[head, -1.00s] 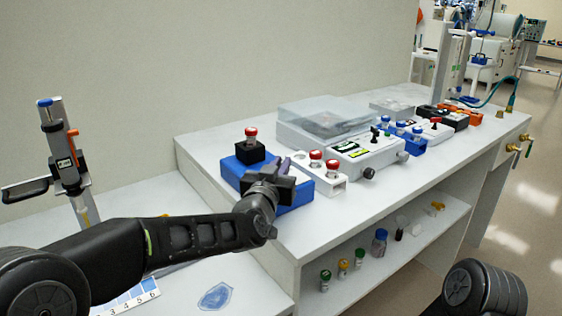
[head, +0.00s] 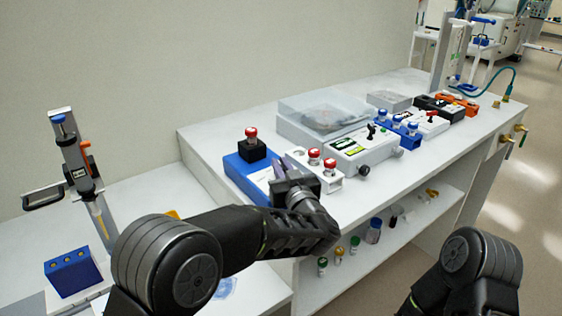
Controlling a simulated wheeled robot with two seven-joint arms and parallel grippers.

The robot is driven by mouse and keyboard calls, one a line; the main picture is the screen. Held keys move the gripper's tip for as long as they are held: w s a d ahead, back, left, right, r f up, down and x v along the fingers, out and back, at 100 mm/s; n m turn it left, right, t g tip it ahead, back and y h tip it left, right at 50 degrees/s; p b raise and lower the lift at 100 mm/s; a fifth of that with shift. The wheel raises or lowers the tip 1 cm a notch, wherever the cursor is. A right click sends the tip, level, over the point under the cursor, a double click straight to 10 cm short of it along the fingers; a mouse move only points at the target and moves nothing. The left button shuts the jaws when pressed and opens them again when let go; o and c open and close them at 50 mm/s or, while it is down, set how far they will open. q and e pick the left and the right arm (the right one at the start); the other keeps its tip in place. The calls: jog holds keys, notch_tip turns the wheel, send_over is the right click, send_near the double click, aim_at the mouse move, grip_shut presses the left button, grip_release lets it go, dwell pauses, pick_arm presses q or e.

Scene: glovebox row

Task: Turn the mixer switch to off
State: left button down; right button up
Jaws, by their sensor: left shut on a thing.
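The blue mixer box (head: 232,168) lies on the raised bench, with a black block (head: 252,151) holding a red-capped vial (head: 251,133) on its far left part. My left gripper (head: 284,166) is at the right part of the blue box, beside the white vial rack. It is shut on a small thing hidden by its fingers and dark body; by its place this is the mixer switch. The switch's position cannot be seen. My right arm shows at the lower right, but its gripper is out of view.
A white rack (head: 331,184) with red-capped vials stands close right of my left gripper. Beyond it are a grey lidded device (head: 362,157) with a black toggle and a blue vial rack (head: 408,140). A pipette stand (head: 82,160) and blue block (head: 73,272) are at left.

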dwell(0.3)
pick_arm(q)
jog(key=c, duration=1.5)
grip_release()
jog(key=shift+b+v, duration=0.45)
jog(key=shift+v, duration=3.5)
jog(key=shift+w, duration=0.1)
